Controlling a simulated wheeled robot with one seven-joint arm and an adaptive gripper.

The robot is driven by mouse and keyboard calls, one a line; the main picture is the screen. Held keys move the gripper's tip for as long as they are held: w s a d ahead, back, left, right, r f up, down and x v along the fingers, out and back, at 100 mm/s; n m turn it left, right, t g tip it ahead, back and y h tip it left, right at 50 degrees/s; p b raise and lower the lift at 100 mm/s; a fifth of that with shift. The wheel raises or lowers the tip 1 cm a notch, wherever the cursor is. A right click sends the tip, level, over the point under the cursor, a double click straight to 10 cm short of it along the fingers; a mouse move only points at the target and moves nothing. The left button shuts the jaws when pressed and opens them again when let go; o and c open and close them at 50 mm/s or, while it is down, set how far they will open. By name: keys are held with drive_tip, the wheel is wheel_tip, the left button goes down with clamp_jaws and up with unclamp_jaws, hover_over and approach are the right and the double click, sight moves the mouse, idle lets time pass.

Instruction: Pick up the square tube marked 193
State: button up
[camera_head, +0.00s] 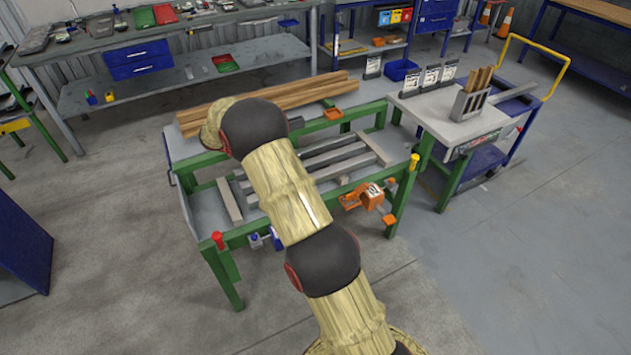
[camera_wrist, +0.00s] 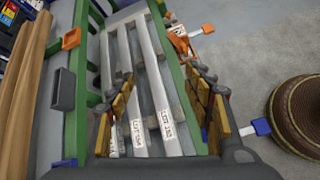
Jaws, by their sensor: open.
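Several grey square tubes (camera_head: 335,160) lie side by side on the green-framed runout table (camera_head: 232,240). In the wrist view, one tube (camera_wrist: 150,45) runs between my fingers and bears a white label (camera_wrist: 167,123) whose number is too small to read surely. The tube to its left carries another label (camera_wrist: 137,132), also unclear. I cannot tell which tube is marked 193. My gripper (camera_wrist: 162,88) is open above the tubes, one finger to each side, with nothing held. In the head view my arm hides the gripper and part of the tubes.
Long wooden beams (camera_head: 305,95) lie along the table's far side. An orange vise (camera_head: 368,197) and a red knob (camera_head: 218,240) sit at its near edge. A dark bin (camera_wrist: 63,88) hangs beside the green rail. A side table (camera_head: 450,115) stands right. The floor in front is clear.

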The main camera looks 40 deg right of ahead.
sight(321, 175)
drive_tip(key=w+d+f+n+h, duration=0.1)
drive_tip(key=d+f, duration=0.1)
drive_tip(key=f, duration=0.3)
drive_tip(key=w+d+f+n+h+b, duration=0.1)
drive_tip(key=d+f, duration=0.1)
drive_tip(key=f, duration=0.4)
drive_tip(key=w+d+f+n, duration=0.1)
drive_tip(key=d+f, duration=0.1)
drive_tip(key=f, duration=0.4)
drive_tip(key=shift+w+d+f+n+g+h, duration=0.1)
drive_tip(key=shift+d+f+n+g+h, duration=0.15)
drive_tip(key=shift+n+g+h, duration=0.15)
drive_tip(key=shift+b+x, duration=0.45)
drive_tip(key=shift+x, duration=0.8)
drive_tip(key=shift+w+b+x, duration=0.1)
drive_tip(key=shift+b+x, duration=0.35)
drive_tip(key=shift+x, duration=0.9)
drive_tip(key=shift+w+b+x, duration=0.15)
drive_tip(key=shift+b+x, duration=0.25)
drive_tip(key=shift+x, duration=1)
drive_tip(key=shift+r, duration=0.1)
drive_tip(key=shift+c, duration=0.8)
drive_tip(key=c, duration=1.1)
clamp_jaws()
drive_tip(key=shift+d+r, duration=0.1)
